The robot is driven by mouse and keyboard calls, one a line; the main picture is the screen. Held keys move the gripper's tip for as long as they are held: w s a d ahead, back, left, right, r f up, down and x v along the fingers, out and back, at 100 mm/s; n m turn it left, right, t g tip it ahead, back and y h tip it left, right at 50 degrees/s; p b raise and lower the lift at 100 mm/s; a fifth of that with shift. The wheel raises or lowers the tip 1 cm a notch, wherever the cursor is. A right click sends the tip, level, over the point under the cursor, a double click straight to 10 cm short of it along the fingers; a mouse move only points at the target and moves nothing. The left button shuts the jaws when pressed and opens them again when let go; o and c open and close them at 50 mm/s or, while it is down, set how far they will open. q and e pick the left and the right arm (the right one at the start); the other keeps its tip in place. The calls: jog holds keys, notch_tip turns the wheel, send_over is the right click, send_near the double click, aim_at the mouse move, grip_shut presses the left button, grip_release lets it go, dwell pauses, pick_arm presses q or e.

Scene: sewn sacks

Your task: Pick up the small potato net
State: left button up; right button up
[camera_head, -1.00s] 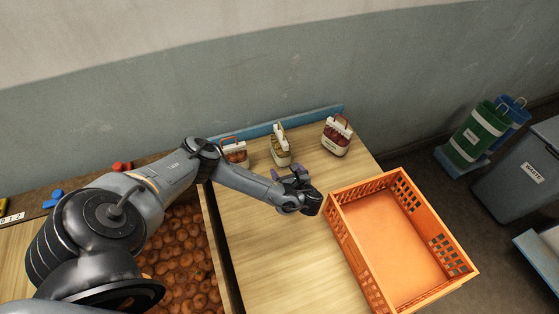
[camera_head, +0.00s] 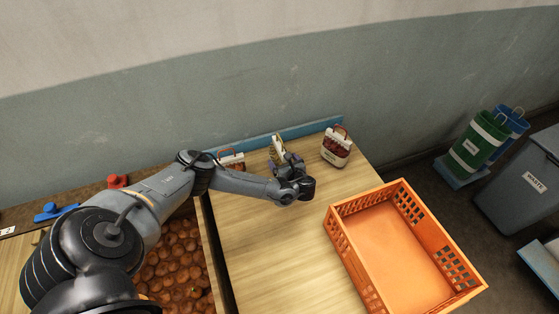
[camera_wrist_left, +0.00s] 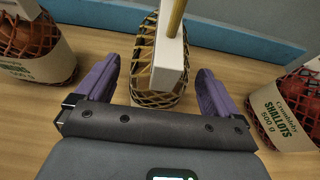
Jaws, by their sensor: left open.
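The small net (camera_head: 277,149) with pale netting, a white label and a yellow handle stands upright in the middle of three nets at the back of the table. My left gripper (camera_head: 285,166) is open right in front of it and hides its lower part. In the left wrist view the net (camera_wrist_left: 150,62) stands between the two purple fingers (camera_wrist_left: 158,68), with space visible on both sides. Its label is edge-on and I cannot read it. My right gripper is not in view.
A red net (camera_head: 336,148) stands to the right; its label reads shallots in the wrist view (camera_wrist_left: 285,110). Another red net (camera_head: 231,160) stands to the left, partly hidden by my arm. An orange crate (camera_head: 345,235) stands at the right. A blue strip (camera_head: 312,127) runs behind the nets.

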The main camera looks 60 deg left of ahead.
pick_arm(q)
jog(key=shift+x, duration=1.25)
jog(key=shift+c, duration=0.2)
jog(key=shift+r, duration=0.1)
jog(key=c, duration=1.7)
jog(key=shift+o, duration=0.2)
jog(key=shift+r, duration=0.1)
